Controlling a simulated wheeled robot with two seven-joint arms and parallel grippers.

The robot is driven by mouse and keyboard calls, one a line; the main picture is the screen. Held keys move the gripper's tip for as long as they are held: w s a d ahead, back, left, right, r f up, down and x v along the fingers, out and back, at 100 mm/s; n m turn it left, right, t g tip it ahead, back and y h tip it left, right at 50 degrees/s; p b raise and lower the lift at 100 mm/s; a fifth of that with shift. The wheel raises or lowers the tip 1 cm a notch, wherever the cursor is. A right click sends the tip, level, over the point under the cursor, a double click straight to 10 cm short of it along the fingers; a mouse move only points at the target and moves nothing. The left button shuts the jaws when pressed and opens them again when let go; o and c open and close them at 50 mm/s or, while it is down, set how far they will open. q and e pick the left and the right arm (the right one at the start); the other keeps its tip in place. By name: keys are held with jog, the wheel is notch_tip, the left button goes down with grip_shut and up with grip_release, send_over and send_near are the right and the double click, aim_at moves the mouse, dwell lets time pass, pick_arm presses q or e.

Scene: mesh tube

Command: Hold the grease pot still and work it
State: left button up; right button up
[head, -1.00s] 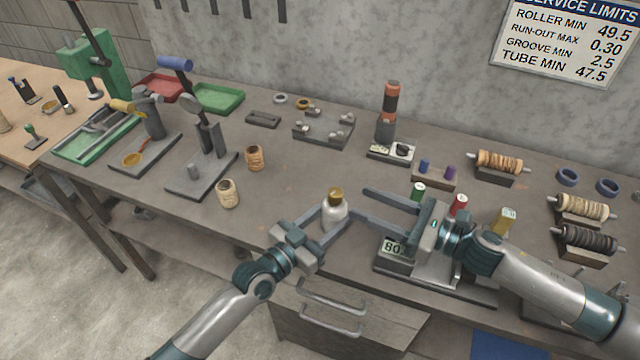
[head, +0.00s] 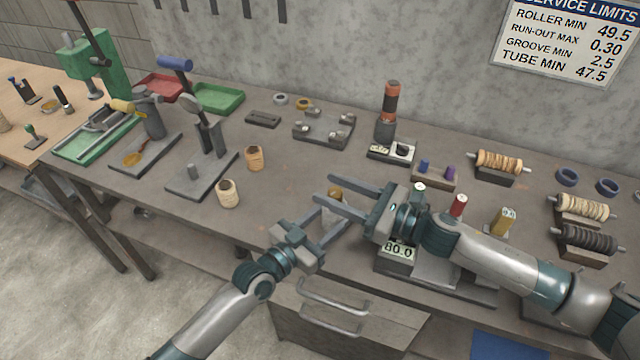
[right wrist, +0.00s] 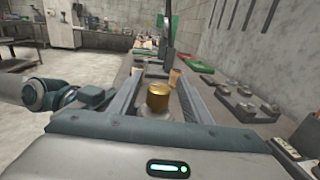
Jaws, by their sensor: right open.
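The grease pot is a pale, clear-sided pot with a brass cap (head: 335,193), standing upright near the front edge of the bench. My left gripper (head: 333,220) has its fingers on both sides of the pot body and appears shut on it. My right gripper (head: 324,188) is open, with one finger on each side of the brass cap and a gap to it. In the right wrist view the brass cap (right wrist: 158,98) sits between the two spread fingers. The right fingers and palm hide much of the pot body.
A gauge stand reading 80.0 (head: 397,251) is under my right forearm. Green (head: 419,187) and red (head: 459,204) cylinders stand close to my right wrist. The bench between the spools and pot is clear.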

aim_at(338, 187)
jog(key=shift+x, duration=1.8)
jog(key=c, duration=1)
jog(key=shift+c, duration=0.2)
jog(key=shift+f+m+t, duration=0.1)
jog(key=shift+m+t, duration=0.2)
jog(key=shift+t, duration=0.2)
jog(key=m+t+h, duration=0.3)
jog(key=w+m+t+h, duration=0.1)
jog(key=t, duration=0.1)
jog(key=shift+d+h, duration=0.35)
jog(key=shift+h, duration=0.05)
jog(key=m+t+h, duration=0.2)
jog(key=h, duration=0.1)
jog(key=d+m+t+h, duration=0.1)
jog(key=m+h, duration=0.1)
jog(key=shift+w, duration=0.35)
jog(key=shift+w+d+m+t+h, duration=0.1)
jog(key=shift+d+m+h, duration=0.35)
jog(key=shift+m+h, duration=1.1)
jog(key=shift+d+m+t+h, duration=0.1)
jog(key=shift+d+m+h, duration=0.55)
jog(key=shift+h, duration=1.45)
jog(key=shift+w+d+m+t+h, duration=0.1)
jog(key=shift+d+m+h, duration=0.15)
jog(key=shift+m+h, duration=1.4)
